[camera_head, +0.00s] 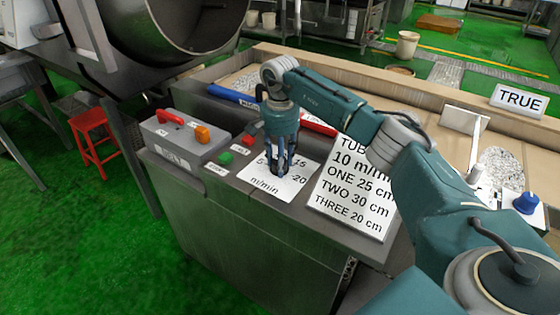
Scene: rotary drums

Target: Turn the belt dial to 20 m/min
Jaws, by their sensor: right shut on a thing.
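The belt dial's white plate (262,190) lies on the grey console top and carries "m/min" with the numbers 5, 15 and 20 legible. My right gripper (281,168) points straight down over the plate, its fingers shut on the dial knob at the plate's middle. The fingers hide most of the knob, so I cannot tell where it points. The 20 mark is just right of the fingers. My left gripper is not in view.
Left of the plate are a green button (225,158) and a grey box (186,137) with a red handle and orange block. A text board (352,190) stands to the right. Another blue dial (526,203) is at far right. A drum (185,25) overhangs the back left.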

